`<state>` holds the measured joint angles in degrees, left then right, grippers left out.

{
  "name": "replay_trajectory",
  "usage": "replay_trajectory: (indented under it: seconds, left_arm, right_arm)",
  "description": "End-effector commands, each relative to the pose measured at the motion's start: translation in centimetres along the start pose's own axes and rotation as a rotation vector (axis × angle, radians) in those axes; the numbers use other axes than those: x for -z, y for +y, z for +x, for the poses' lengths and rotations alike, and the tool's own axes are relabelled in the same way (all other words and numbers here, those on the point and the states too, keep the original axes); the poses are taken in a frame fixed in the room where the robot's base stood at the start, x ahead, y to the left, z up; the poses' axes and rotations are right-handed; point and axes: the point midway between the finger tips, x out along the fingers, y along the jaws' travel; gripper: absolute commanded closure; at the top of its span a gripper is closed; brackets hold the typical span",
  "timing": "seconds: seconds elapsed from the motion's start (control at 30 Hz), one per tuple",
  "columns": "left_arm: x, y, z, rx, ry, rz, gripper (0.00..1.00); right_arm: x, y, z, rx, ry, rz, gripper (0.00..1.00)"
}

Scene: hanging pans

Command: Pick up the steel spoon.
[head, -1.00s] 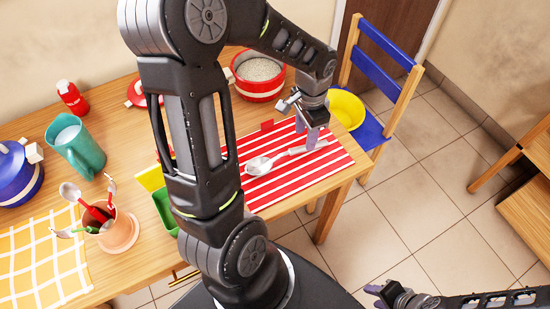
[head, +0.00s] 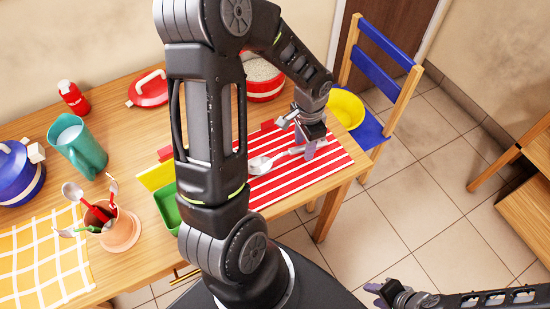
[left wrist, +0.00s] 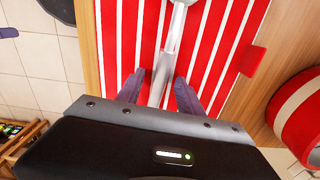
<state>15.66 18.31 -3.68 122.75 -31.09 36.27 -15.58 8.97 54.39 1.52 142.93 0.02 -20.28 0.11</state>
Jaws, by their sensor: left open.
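The steel spoon (head: 260,165) lies on the red-and-white striped mat (head: 330,166), its bowl to the left and its handle running right under my left gripper. My left gripper (head: 308,150) is open over the handle, pointing down. In the left wrist view the spoon's handle (left wrist: 168,60) runs between the two spread fingers of my left gripper (left wrist: 160,90), with a gap on both sides. The bowl is mostly cut off at the top there. My right gripper (head: 377,295) is open and empty, low at the bottom right, away from the table.
A red pot (head: 265,88) stands behind the mat, partly hidden by my arm. A green container (head: 167,206) and a utensil pot (head: 121,232) are to the left. A yellow bowl (head: 346,108) sits on the blue chair (head: 372,134) beyond the table's right edge.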

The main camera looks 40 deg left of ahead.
Motion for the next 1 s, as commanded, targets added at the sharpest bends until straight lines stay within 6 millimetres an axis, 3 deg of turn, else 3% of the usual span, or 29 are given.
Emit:
replay_trajectory:
  seconds: [0.37,0.87,1.0]
  left_arm:
    - [-0.01,0.0,-0.03,0.0,0.0,0.0,0.57]
    - [-0.01,-0.01,-0.04,0.0,0.0,0.0,0.98]
    - [-0.01,-0.01,-0.04,0.0,0.0,0.0,1.0]
  right_arm:
    - [-0.01,0.0,0.0,0.0,0.0,0.0,0.64]
    - [0.0,-0.01,0.0,0.0,0.0,0.0,0.64]
    - [0.0,0.0,0.0,0.0,0.0,0.0,0.64]
